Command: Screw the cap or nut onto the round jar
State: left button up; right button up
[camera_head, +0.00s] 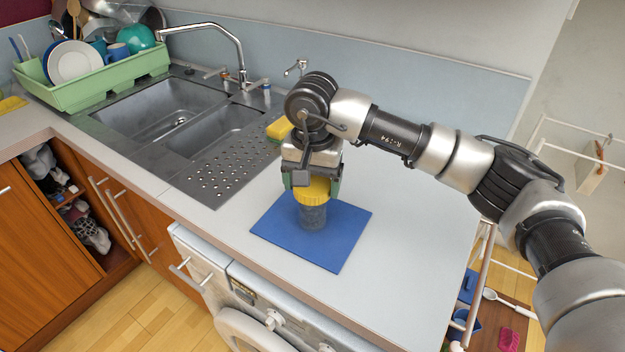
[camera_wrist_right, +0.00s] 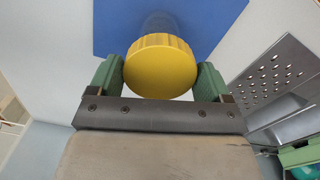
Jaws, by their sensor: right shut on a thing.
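The round jar (camera_head: 313,215) is grey and translucent and stands upright on a blue mat (camera_head: 342,238) on the counter. The yellow ribbed cap (camera_head: 314,189) is at the jar's mouth; I cannot tell whether its thread is engaged. My right gripper (camera_head: 312,188) points down from above and is shut on the cap, with a green finger on each side. In the right wrist view the cap (camera_wrist_right: 160,67) sits between the two fingers, and the jar (camera_wrist_right: 160,22) shows partly behind it. My left gripper is not in view.
A double steel sink (camera_head: 165,110) with a perforated drainboard (camera_head: 228,165) lies to the left. A yellow sponge (camera_head: 279,129) sits behind the gripper. A green dish rack (camera_head: 95,85) with dishes stands at the back left. The counter around the mat is clear.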

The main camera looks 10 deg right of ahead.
jog(key=shift+f+b, duration=0.75)
jog(key=shift+f, duration=0.15)
dwell(0.3)
jog(key=shift+m+b, duration=0.35)
jog(key=shift+m, duration=0.75)
jog(key=m, duration=0.2)
jog(key=shift+m, duration=0.3)
jog(key=shift+f+m+b, duration=0.1)
jog(key=shift+m+b, duration=0.3)
jog(key=shift+m, duration=0.5)
jog(key=m, duration=0.2)
jog(key=shift+m, duration=0.4)
